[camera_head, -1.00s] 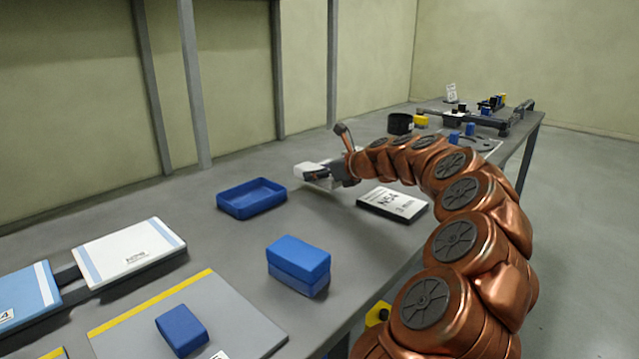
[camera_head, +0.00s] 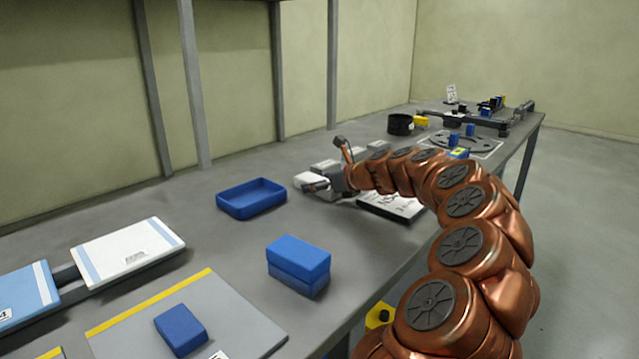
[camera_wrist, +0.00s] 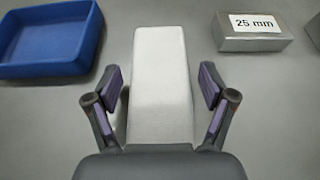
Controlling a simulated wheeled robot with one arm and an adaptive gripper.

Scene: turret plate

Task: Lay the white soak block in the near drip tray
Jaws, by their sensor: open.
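The white soak block (camera_wrist: 160,80) lies on the table between the open fingers of my gripper (camera_wrist: 160,88) in the wrist view, its long side running away from my palm. Gaps show between the block and both fingers. In the head view the block (camera_head: 309,179) shows at the tip of my gripper (camera_head: 328,168), which partly hides it. A blue drip tray (camera_head: 222,205) stands on the table, left of and nearer than my gripper. Its inside looks empty. The tray also shows at top left in the wrist view (camera_wrist: 45,70).
A grey block marked 25 mm (camera_wrist: 250,40) lies right of the soak block. Stacked blue blocks (camera_head: 298,265) stand near the table's front. A labelled dark-edged block (camera_head: 392,207) lies under my arm. Bare table lies between the tray and the stacked blocks.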

